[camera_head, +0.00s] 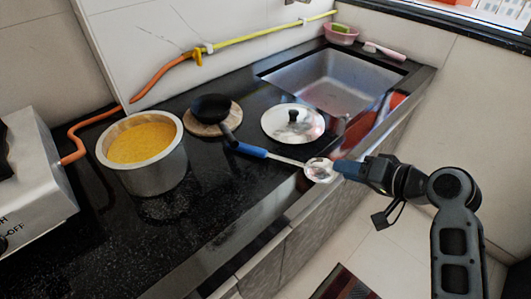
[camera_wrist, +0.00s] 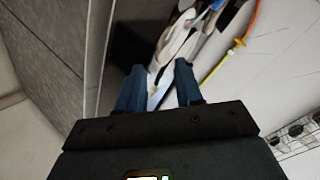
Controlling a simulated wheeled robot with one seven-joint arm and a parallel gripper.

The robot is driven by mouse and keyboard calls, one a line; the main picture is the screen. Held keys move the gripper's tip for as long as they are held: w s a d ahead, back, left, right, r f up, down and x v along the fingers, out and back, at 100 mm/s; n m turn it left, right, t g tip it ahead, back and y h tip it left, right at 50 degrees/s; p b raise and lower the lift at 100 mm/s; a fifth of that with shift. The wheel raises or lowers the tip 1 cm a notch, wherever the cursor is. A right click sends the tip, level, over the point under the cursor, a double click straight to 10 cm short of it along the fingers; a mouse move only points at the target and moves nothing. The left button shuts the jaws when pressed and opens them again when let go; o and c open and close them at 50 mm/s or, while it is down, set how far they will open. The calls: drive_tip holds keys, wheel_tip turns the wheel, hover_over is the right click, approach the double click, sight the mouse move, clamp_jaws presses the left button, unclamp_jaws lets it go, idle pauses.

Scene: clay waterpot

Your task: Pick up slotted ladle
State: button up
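The slotted ladle lies on the black counter in the head view, with a blue handle (camera_head: 250,150) to the left and a thin metal shaft. Its shiny round head (camera_head: 320,170) is at the counter's front edge. My gripper (camera_head: 340,168) reaches in from the right, its blue fingers close beside the ladle's head and partly overlapping it in the picture. I cannot tell whether they touch. In the wrist view the two blue fingers of my gripper (camera_wrist: 159,85) stand apart, with a pale shiny shape between them that I cannot clearly make out.
Behind the ladle are a metal lid (camera_head: 285,126) with a black knob and a small black pan (camera_head: 211,107) on a round wooden board. A steel pot (camera_head: 158,178) of yellow food stands left. A sink (camera_head: 335,85) is at the back right; a stove (camera_head: 35,185) is far left.

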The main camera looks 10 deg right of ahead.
drive_tip(key=x, duration=0.2)
drive_tip(key=shift+w+a+f, duration=0.15)
drive_tip(key=shift+w+a, duration=0.05)
drive_tip(key=shift+c, duration=0.4)
clamp_jaws()
